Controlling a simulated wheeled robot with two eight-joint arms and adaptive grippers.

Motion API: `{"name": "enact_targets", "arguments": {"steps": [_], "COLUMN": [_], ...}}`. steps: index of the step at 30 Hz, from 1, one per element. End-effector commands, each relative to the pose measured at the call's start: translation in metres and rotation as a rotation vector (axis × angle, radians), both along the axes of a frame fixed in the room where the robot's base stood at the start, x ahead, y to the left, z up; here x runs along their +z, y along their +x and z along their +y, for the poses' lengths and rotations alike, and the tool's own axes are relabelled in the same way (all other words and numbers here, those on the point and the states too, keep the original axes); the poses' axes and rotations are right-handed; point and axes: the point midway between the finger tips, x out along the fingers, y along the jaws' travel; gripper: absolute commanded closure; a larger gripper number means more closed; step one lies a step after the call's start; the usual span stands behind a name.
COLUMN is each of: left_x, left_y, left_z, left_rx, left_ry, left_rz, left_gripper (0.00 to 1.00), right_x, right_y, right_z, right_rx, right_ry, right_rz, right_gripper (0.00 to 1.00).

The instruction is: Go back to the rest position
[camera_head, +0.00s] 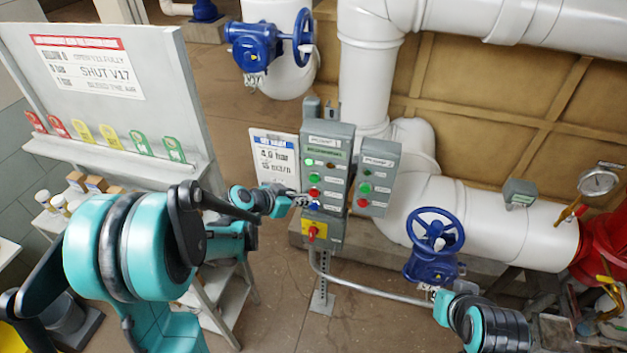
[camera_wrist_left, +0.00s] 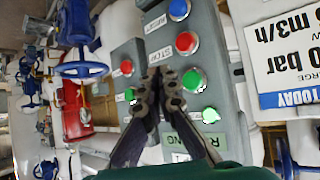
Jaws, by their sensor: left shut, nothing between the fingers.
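My left arm reaches in from the left, and its gripper (camera_head: 300,200) is at the left edge of the grey pump control box (camera_head: 338,150), near the lower buttons. In the left wrist view the gripper (camera_wrist_left: 160,75) is shut and empty, its fingertips in front of the box face by the red STOP button (camera_wrist_left: 186,43) and the green button (camera_wrist_left: 193,80). Whether the tips touch the box I cannot tell. My right gripper (camera_head: 436,292) is at the lower right, close to the blue handwheel valve; its fingers are too small and partly hidden to read.
A second grey pump box (camera_head: 378,177) stands right of the first. The blue handwheel (camera_head: 436,229), white pipes (camera_head: 480,215) and a pressure gauge (camera_head: 598,181) are on the right. A sign board with coloured tags (camera_head: 110,90) stands on the left. Open floor lies behind the box.

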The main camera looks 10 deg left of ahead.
Motion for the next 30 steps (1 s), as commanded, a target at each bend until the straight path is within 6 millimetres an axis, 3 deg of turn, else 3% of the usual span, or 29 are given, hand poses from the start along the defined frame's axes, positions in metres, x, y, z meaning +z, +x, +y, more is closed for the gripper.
{"name": "enact_targets", "arguments": {"steps": [8,13,22,30], "left_x": [-0.001,-0.013,-0.067,-0.130], "left_y": [-0.001,-0.018,-0.111,-0.199], "left_z": [0.000,-0.008,-0.025,-0.016], "left_rx": [0.001,0.032,0.225,0.438], "left_ry": [0.000,0.007,0.052,0.093], "left_rz": [0.002,0.053,0.240,0.313], "left_gripper": [1.00,1.00,1.00,1.00], "right_x": [-0.001,-0.027,-0.119,-0.192], "right_y": [0.000,0.000,0.000,0.000], "right_z": [0.000,0.000,0.000,0.000], "right_rx": [0.000,0.000,0.000,0.000], "right_ry": [0.000,0.000,0.000,0.000], "right_rz": [0.000,0.000,0.000,0.000], "right_gripper": [1.00,1.00,1.00,1.00]}}
